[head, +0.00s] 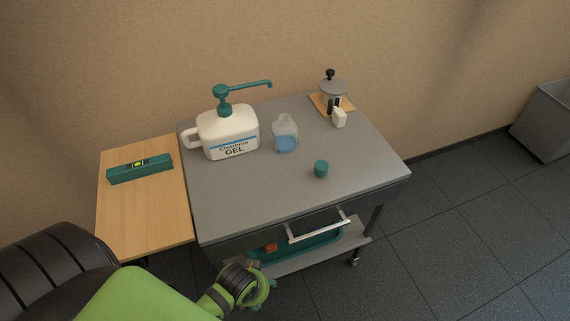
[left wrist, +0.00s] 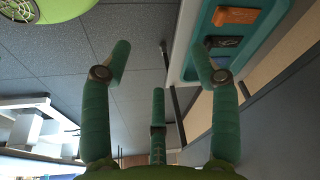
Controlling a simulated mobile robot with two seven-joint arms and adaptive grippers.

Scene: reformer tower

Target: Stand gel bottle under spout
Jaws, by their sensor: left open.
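A small clear bottle with blue gel (head: 286,136) stands on the grey cart top, right of the big white jug labelled GEL (head: 228,132). The jug's teal pump has a spout (head: 250,85) pointing right, toward the space above and behind the clear bottle. A teal cap (head: 321,169) sits apart, in front and to the right of the bottle. My left gripper (head: 262,287) is low in front of the cart, below the drawer handle. In the left wrist view its fingers (left wrist: 160,65) are spread with nothing between them. My right gripper is not in view.
The cart top (head: 245,195) is clear at the front. A wooden side leaf (head: 150,215) holds a teal level (head: 140,169). A small device (head: 333,90) stands at the back right beside a white block (head: 339,118). The drawer handle (head: 318,226) juts out above a teal tray (left wrist: 203,20) on the lower shelf.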

